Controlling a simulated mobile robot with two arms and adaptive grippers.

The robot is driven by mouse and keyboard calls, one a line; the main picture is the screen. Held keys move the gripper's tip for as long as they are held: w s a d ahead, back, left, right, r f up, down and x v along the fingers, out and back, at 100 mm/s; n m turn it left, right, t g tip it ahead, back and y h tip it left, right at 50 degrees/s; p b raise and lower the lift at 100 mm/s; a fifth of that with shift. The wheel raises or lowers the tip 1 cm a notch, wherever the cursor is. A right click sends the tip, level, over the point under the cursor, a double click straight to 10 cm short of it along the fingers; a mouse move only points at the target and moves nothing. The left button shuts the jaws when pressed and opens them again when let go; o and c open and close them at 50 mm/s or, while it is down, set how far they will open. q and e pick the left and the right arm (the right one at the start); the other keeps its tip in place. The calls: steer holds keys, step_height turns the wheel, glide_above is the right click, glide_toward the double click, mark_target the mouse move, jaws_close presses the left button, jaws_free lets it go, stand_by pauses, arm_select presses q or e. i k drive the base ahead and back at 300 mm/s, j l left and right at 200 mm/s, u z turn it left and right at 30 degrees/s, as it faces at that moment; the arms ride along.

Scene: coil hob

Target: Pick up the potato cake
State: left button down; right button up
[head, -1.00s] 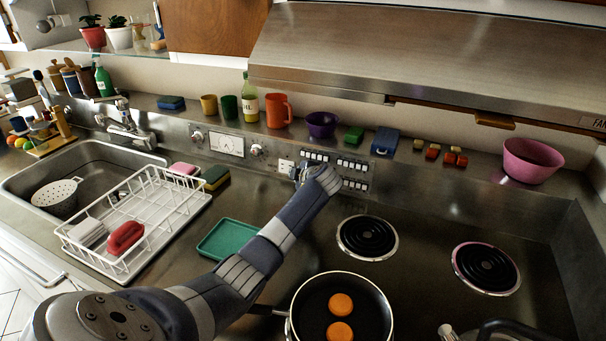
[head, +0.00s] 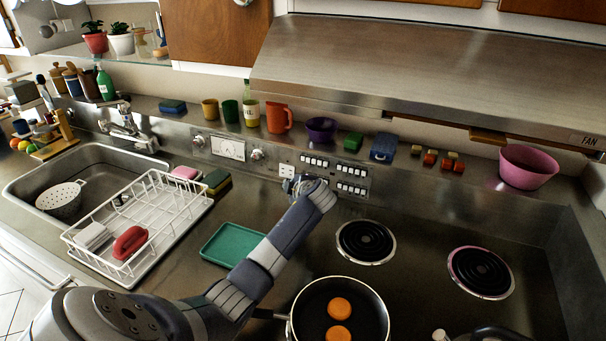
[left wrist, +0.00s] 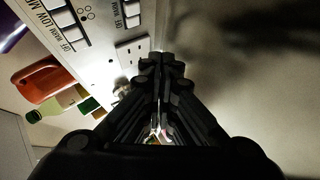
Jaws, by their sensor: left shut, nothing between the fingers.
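Two round orange patties (head: 339,307), which look like the potato cakes, lie in a dark frying pan (head: 387,318) at the bottom middle of the head view. One is behind the other, and the near one reaches the lower picture edge. My left gripper (left wrist: 160,62) is shut and empty in the left wrist view, close to the switch panel. In the head view its fingers are mostly hidden by my own wrist, in front of the panel behind the pan. It is well away from the patties. My right gripper is not in view.
Two coil burners (head: 366,240) lie right of my arm. A green tray (head: 232,243) and a white dish rack (head: 165,188) are to the left. The switch panel (head: 335,175) is at the back wall, with a red mug (head: 279,119) on the ledge above.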

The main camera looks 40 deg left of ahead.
mark_target(339, 309)
steer(key=k, duration=2)
